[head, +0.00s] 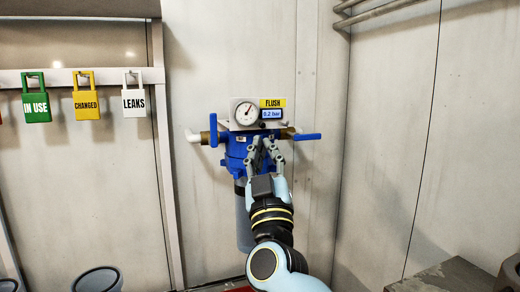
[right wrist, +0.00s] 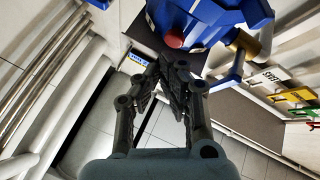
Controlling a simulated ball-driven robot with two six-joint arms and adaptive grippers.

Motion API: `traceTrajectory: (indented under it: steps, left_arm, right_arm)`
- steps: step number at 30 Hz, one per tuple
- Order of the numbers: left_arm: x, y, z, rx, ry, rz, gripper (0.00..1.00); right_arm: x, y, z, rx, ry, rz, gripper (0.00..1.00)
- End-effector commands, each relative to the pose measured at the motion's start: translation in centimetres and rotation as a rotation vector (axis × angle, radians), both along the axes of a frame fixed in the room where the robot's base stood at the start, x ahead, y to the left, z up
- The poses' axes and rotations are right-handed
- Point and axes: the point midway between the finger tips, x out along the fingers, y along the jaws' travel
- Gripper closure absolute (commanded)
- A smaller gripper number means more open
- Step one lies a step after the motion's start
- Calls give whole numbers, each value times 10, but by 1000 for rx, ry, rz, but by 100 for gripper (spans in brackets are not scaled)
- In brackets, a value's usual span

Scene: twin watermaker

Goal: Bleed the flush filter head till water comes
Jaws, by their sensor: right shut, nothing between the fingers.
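The blue flush filter head (head: 235,147) is on the wall in the middle of the head view, with a grey bowl (head: 243,222) below it. Above it are a round gauge (head: 249,113), a yellow FLUSH label (head: 272,103) and a display (head: 271,114) reading 0.2 bar. My right gripper (head: 264,147) is in front of the head's right side, shut and empty. In the right wrist view the filter head (right wrist: 225,18) has a red button (right wrist: 174,40) just beyond the fingertips (right wrist: 172,68); contact cannot be told. No water is visible. My left gripper is not in view.
A blue handle (head: 213,130) hangs vertical at the left port; another blue handle (head: 308,137) lies horizontal at the right. Green (head: 36,106), yellow (head: 87,104) and white (head: 133,103) lock tags hang on a rail at left. Pipes (head: 375,14) run along the upper right wall.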

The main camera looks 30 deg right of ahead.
Motion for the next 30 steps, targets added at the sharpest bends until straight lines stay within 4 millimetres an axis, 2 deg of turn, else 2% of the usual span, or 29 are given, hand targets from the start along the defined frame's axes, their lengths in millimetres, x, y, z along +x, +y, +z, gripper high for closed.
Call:
traceTrajectory:
  steps: [13,30]
  left_arm:
    - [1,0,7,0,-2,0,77]
    - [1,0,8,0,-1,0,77]
  right_arm:
    - [8,-2,2,0,0,0,100]
    - [10,-3,0,0,0,0,100]
